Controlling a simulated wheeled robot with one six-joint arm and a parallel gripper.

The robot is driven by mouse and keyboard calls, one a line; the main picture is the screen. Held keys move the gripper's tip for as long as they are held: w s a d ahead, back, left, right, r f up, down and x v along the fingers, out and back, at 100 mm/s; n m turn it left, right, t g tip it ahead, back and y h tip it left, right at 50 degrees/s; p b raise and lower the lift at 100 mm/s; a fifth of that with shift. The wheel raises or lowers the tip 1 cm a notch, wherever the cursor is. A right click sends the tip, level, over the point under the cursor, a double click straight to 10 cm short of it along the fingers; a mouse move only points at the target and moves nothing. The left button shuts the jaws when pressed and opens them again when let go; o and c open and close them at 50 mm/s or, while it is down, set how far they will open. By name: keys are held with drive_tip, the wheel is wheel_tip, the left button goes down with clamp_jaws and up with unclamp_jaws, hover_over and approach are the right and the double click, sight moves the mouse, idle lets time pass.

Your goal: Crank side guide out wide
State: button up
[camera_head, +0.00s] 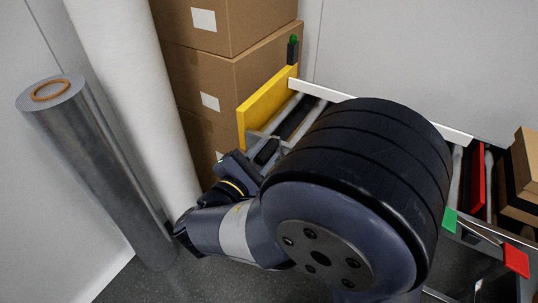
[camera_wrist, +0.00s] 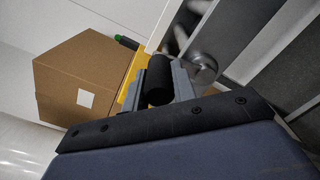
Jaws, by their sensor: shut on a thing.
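A conveyor-like frame shows in the head view, with a long white rail (camera_head: 395,115) along its far side and a yellow plate (camera_head: 267,104) at its left end. The crank's black grip (camera_head: 267,152) is beside the frame's near left corner. In the wrist view the same black grip (camera_wrist: 159,80) sits between the grey fingers of my gripper (camera_wrist: 160,88), which is shut on it. A round metal hub (camera_wrist: 203,69) is just right of the grip. My gripper (camera_head: 253,163) is small in the head view. My arm hides most of the frame's middle.
Stacked cardboard boxes (camera_head: 218,75) stand behind the yellow plate. A white roll (camera_head: 130,90) and a grey roll (camera_head: 95,150) lean at left. At right are a red plate (camera_head: 478,178), a green tag (camera_head: 449,219), a red tag (camera_head: 516,260) and brown boxes (camera_head: 525,170).

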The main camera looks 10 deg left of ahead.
drive_tip(key=shift+w+a+f, duration=0.2)
drive_tip(key=shift+a+f, duration=0.05)
drive_tip(key=shift+a, duration=0.25)
drive_tip(key=shift+w+a+f, duration=0.2)
drive_tip(key=shift+a+f, duration=0.05)
drive_tip(key=shift+a, duration=0.25)
drive_tip(key=shift+w+a+f+b, duration=0.25)
drive_tip(key=shift+a+f+b, duration=0.3)
drive_tip(key=shift+f, duration=0.1)
drive_tip(key=shift+w+a+f+b, duration=0.2)
drive_tip(key=shift+a+f+b, duration=0.3)
drive_tip(key=shift+f, duration=0.1)
drive_tip(key=f, duration=0.1)
drive_tip(key=f+b, duration=0.2)
drive_tip(key=shift+w+a+f, duration=0.1)
drive_tip(key=shift+a, duration=0.2)
